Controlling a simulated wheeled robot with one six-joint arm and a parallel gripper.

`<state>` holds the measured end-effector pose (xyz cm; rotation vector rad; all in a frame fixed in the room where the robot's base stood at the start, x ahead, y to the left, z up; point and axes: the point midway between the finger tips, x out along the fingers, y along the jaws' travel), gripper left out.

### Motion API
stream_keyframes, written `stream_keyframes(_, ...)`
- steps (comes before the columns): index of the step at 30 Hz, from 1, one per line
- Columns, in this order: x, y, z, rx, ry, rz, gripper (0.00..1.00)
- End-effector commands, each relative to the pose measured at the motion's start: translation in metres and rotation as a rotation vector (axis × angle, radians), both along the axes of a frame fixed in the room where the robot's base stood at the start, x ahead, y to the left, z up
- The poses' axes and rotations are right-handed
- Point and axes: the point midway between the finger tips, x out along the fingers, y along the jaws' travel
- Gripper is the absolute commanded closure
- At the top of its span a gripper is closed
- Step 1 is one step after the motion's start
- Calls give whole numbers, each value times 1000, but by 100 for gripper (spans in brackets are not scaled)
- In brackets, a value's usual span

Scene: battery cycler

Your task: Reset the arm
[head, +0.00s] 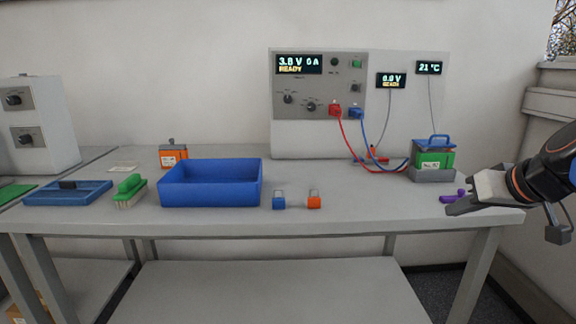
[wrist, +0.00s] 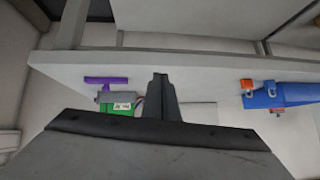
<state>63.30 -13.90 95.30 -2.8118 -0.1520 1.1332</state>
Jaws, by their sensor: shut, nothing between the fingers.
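My gripper (head: 462,206) is at the right end of the bench in the head view, near the front right corner. Its fingers are together with nothing between them. In the wrist view the closed fingers (wrist: 160,82) point toward the bench edge. A purple object (head: 453,196) lies just beyond the fingers in the head view, partly hidden by my gripper. It also shows in the wrist view (wrist: 104,81), to the left of the fingers. A green battery with a blue handle (head: 434,160) sits in a grey holder behind my gripper.
The cycler panel (head: 318,92) reads 3.8 V and READY; red and blue leads run from it toward the battery. A blue bin (head: 210,189), a green brush (head: 130,191), an orange battery (head: 173,155) and blue and orange padlocks (head: 314,201) stand leftward. The bench front between padlocks and gripper is clear.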

Motion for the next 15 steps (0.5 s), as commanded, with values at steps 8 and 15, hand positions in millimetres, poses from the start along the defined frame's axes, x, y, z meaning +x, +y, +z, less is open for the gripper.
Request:
stream_keyframes(8,-55,51,-82,-12,193,18,100)
stream_keyframes(15,-104,69,-144,-72,320,7,100)
